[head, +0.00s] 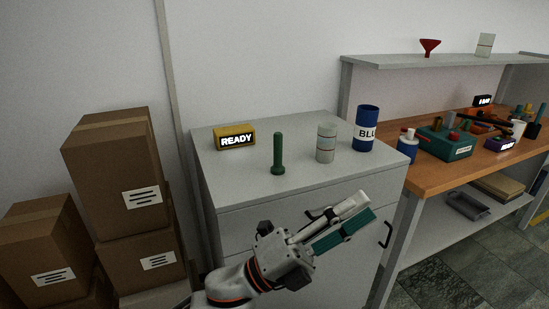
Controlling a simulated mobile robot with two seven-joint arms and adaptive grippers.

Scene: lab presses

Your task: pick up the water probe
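A dark green rod with a rounded, wider foot (278,155) stands upright near the front of the grey cabinet top (235,185). It is the most probe-like thing in view, but no label names it as the water probe. My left gripper (343,222) is in front of the cabinet drawers, below the top's front edge, to the right of and nearer than the rod. It is apart from the rod. A white piece and a teal piece lie side by side at its end; I cannot tell whether these are fingers or something held. My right gripper is out of view.
On the cabinet top stand a yellow READY box (235,137), a banded grey-green cylinder (326,143) and a blue can (366,128). Brown boxes (115,175) are stacked at left. An orange workbench (430,178) with several tools and a shelf (440,61) is at right.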

